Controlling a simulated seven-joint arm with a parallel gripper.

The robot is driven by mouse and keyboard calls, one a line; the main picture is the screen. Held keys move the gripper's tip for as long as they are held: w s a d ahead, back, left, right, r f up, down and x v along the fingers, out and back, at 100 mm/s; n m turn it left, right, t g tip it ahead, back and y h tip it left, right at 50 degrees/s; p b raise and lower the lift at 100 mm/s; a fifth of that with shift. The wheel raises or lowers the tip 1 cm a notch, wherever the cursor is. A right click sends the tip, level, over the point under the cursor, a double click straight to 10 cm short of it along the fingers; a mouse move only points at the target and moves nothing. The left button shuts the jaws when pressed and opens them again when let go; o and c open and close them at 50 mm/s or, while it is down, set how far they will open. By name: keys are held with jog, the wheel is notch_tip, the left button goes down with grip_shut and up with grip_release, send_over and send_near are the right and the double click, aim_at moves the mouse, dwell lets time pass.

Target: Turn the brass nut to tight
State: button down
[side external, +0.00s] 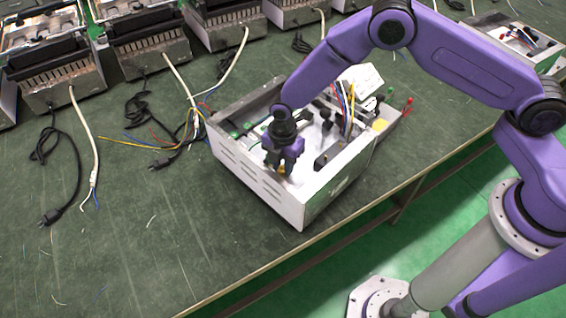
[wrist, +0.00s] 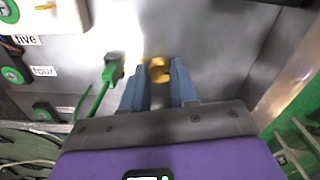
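The brass nut (wrist: 159,70) shows in the wrist view, just beyond and between the two blue-grey fingertips of my gripper (wrist: 160,80). The fingers stand apart with a gap between them, one on each side of the nut. I cannot tell whether they touch it. In the side external view my gripper (side external: 283,168) points down into the open white metal box (side external: 301,209), near its front corner. A small yellow spot shows by the fingertips there, and the nut is mostly hidden.
Labelled green terminals (wrist: 12,75) line the left wall. Coloured wires (side external: 347,105) rise inside the box. Box walls surround the gripper. The green table (side external: 120,240) is clear at front left.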

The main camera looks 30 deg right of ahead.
jog(key=shift+m, duration=0.3)
jog(key=m, duration=1.4)
jog(key=shift+m, duration=0.4)
jog(key=m, duration=1)
dwell(0.5)
